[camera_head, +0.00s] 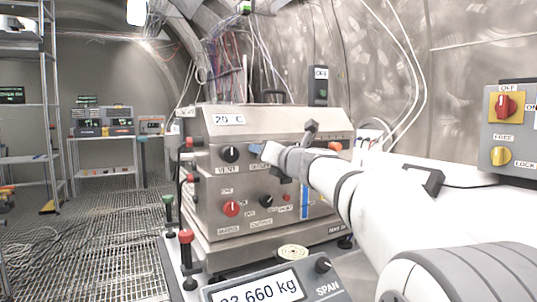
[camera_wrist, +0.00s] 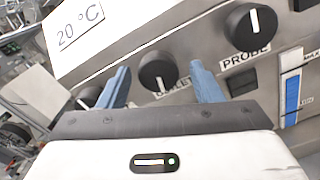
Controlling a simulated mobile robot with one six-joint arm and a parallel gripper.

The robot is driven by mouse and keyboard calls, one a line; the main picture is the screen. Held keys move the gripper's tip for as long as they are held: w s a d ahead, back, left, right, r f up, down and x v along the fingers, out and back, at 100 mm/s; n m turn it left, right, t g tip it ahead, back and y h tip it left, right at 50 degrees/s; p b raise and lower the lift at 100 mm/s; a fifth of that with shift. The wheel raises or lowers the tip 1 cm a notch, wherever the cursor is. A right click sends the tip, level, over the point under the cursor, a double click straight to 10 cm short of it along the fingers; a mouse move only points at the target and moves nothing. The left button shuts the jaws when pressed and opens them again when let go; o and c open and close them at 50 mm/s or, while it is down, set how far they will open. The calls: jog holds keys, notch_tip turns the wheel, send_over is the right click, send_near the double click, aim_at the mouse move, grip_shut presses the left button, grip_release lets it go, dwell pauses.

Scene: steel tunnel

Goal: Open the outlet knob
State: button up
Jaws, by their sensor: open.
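The outlet knob (camera_wrist: 158,70) is a black round knob with a white pointer line, on the front panel of a steel box. My gripper (camera_wrist: 160,68) has two blue fingers, open, one on each side of the knob with gaps visible. I cannot tell how deep the fingertips reach relative to it. In the head view my gripper (camera_head: 262,150) is at the upper panel, right of the vent knob (camera_head: 231,154), and hides the outlet knob.
The probe knob (camera_wrist: 250,27) is to the right of the outlet knob. A red knob (camera_head: 231,208) and a black knob (camera_head: 266,200) are lower on the panel. A scale display (camera_head: 262,289) stands in front. Red-topped posts (camera_head: 186,237) stand at the box's left.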

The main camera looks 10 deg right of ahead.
jog(key=v, duration=0.6)
jog(key=shift+s, duration=0.25)
jog(key=shift+d, duration=0.1)
jog(key=s+d+f+m+g+h+p, duration=0.25)
jog(key=s+m+h+p, duration=0.2)
jog(key=m+p, duration=0.5)
jog(key=s+d+f+m+g+h+p, duration=0.1)
jog(key=s+d+m+g+h+p, duration=0.4)
jog(key=m, duration=0.8)
jog(key=s+a+f+m+g+y+p, duration=0.1)
jog(key=s+a+f+m+g+p, duration=0.1)
jog(key=s, duration=0.5)
jog(key=s+a+f+m+g+y+p, duration=0.1)
jog(key=s+a+f+m+g+p, duration=0.1)
jog(key=s+m, duration=0.4)
jog(key=s+a+f+m+g+y+p, duration=0.2)
jog(key=s+a+f+m+g+p, duration=0.1)
jog(key=s, duration=0.5)
notch_tip(320, 180, down, 3)
jog(key=shift+s+a+f+m+p, duration=0.15)
jog(key=shift+s+a+m+p, duration=0.35)
jog(key=shift+p, duration=0.6)
jog(key=shift+w, duration=0.15)
